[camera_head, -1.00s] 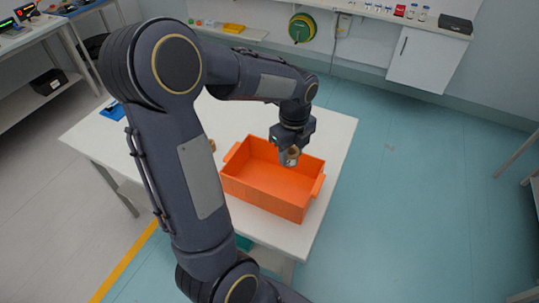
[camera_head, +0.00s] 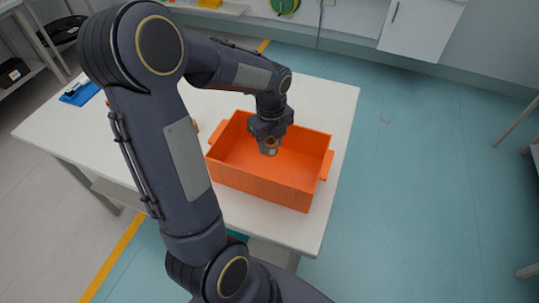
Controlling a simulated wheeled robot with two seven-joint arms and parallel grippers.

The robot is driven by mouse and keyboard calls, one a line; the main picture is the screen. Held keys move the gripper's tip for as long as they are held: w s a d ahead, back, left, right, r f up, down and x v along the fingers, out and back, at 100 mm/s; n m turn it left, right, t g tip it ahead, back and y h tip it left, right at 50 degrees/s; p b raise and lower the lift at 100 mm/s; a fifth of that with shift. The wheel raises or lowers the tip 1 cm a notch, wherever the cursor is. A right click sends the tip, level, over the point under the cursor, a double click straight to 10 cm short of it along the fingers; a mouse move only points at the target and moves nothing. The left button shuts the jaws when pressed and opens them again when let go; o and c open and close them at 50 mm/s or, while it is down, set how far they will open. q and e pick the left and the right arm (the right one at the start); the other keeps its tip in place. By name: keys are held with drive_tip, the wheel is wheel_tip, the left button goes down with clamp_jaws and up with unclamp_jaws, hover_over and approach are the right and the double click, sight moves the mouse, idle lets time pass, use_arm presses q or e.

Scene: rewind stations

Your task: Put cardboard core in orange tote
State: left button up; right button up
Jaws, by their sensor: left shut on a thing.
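The orange tote (camera_head: 262,183) stands on the white table, towards its right front part. My left gripper (camera_head: 268,148) is over the tote, pointing down, with its fingers inside the outline of the tote's opening. It is shut on the small brown cardboard core (camera_head: 271,146), which shows at the fingertips. How far the core is above the tote's floor is hard to tell. My right gripper is out of view.
The white table (camera_head: 330,110) has free room behind and right of the tote. A blue item (camera_head: 79,93) lies at its left end. A small tan item (camera_head: 195,126), partly hidden by my arm, is left of the tote. A white cabinet (camera_head: 421,27) stands at the back wall.

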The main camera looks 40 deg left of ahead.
sight(270, 170)
use_arm(q)
wheel_tip(270, 170, down, 9)
drive_tip(key=shift+f, duration=0.1)
idle(0.3)
drive_tip(key=shift+f, duration=0.15)
drive_tip(key=o, duration=0.9)
drive_tip(key=shift+o, duration=0.2)
drive_tip(key=shift+r, duration=0.2)
